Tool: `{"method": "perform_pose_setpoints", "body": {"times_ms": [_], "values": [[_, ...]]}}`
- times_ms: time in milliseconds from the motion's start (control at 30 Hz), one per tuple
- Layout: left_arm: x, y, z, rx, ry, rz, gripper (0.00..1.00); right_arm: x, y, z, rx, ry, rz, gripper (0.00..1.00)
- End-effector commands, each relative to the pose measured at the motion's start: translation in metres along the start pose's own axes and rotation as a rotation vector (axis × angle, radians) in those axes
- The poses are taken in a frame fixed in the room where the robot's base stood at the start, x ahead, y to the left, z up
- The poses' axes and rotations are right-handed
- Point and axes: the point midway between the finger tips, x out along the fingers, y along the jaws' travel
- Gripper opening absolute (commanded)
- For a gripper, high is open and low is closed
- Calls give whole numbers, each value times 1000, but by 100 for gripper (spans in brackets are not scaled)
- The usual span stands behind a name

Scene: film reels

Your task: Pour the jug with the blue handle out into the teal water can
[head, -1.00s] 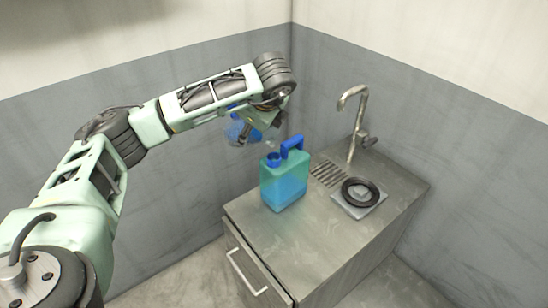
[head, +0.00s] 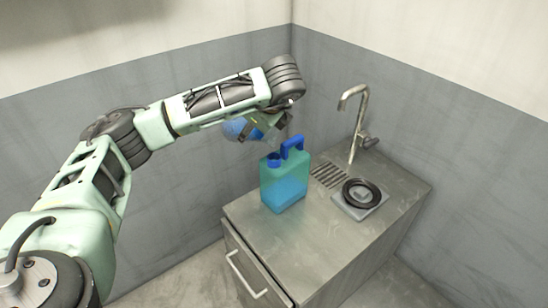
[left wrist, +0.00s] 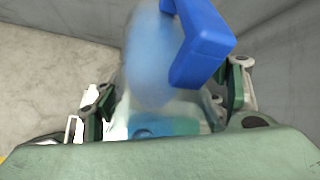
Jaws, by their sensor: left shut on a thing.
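The teal water can (head: 284,186) stands upright on the steel counter, with a blue handle on top and a blue-rimmed opening at its top left. Bluer liquid shows through its lower part. My left gripper (head: 268,124) is shut on the jug with the blue handle, above and slightly left of the can. The clear bluish jug (head: 234,129) is tilted and partly hidden behind the gripper. In the left wrist view, the jug (left wrist: 150,60) and its blue handle (left wrist: 203,42) are close up, with the can (left wrist: 165,127) blurred below. I cannot make out a stream. My right gripper is not in view.
The steel counter (head: 300,245) has a drain grille (head: 328,175), a tap (head: 356,120) and a black ring on a grey square plate (head: 360,193) right of the can. Walls stand close behind. The front counter top is clear.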

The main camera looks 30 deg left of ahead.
Motion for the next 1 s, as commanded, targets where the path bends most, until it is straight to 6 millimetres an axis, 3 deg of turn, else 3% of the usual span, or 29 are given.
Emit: {"method": "perform_pose_setpoints", "body": {"times_ms": [1000], "values": [[-12, -4, 2, 22, -136, -54, 25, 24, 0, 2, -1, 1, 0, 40]]}}
